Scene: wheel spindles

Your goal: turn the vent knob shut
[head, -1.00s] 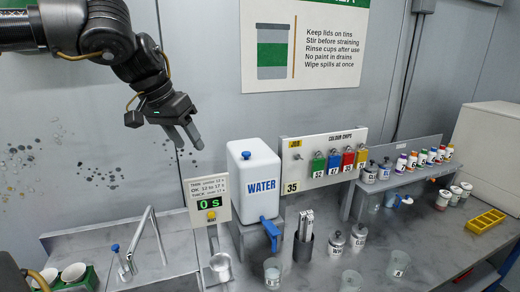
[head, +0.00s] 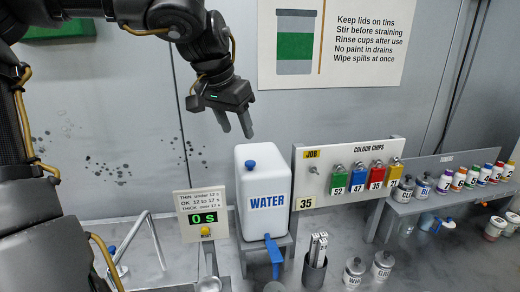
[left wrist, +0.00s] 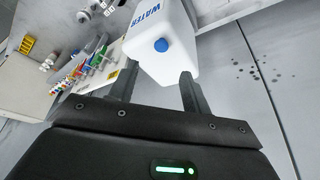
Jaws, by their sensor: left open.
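The blue vent knob (head: 250,164) sits on top of the white water container (head: 264,200), which is marked WATER and has a blue tap (head: 274,252) low on its front. My left gripper (head: 235,128) is open and empty, fingers pointing down, above and slightly left of the knob without touching it. In the left wrist view the knob (left wrist: 161,45) shows between and beyond the two open fingers (left wrist: 156,82). Whether the vent is open cannot be told from the knob. My right gripper is out of view.
A timer sign (head: 203,216) reading 0 s stands left of the container. A colour chip board (head: 318,178) stands to its right, with a holder of metal sticks (head: 315,268) and lidded tins (head: 354,271) in front.

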